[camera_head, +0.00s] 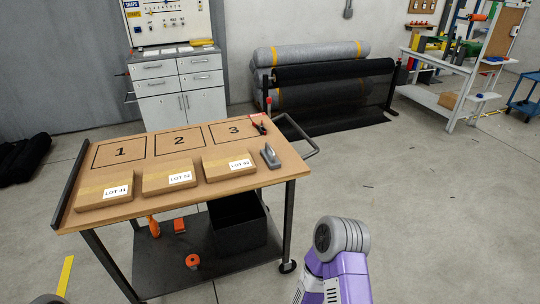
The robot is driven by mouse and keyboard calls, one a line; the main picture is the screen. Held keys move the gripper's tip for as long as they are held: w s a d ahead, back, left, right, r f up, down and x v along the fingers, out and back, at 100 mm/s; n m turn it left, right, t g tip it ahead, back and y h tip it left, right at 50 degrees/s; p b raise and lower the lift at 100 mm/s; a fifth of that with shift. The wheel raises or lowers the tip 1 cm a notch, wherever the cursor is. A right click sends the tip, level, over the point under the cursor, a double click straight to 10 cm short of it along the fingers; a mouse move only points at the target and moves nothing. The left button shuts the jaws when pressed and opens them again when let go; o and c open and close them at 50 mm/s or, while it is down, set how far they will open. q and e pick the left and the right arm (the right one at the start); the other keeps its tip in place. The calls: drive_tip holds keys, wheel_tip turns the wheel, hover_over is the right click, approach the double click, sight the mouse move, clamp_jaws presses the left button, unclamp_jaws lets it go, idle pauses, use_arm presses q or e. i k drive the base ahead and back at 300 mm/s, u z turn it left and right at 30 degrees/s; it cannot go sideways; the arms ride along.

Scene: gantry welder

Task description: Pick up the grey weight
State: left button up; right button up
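The grey weight (271,157) stands on the right end of the cart's wooden top, just right of the box labelled LOT 43. It has a flat base and a raised part that looks like a handle. Nothing touches it from above. A purple and grey link of my own arm shows at the bottom, right of the cart and well apart from the weight. Neither of my grippers is in view.
The cart (200,203) carries several labelled cardboard boxes (168,177) and red-handled pliers (258,127). Its push handle (300,135) sticks out at the right. A black bin (238,224) is on the lower shelf. Open floor lies to the right.

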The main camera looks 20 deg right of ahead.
sight(268, 154)
drive_tip(key=z, duration=0.25)
drive_tip(key=k, duration=0.35)
drive_tip(key=z, duration=1.6)
drive_tip(key=i, duration=1.25)
drive_tip(key=u, duration=0.5)
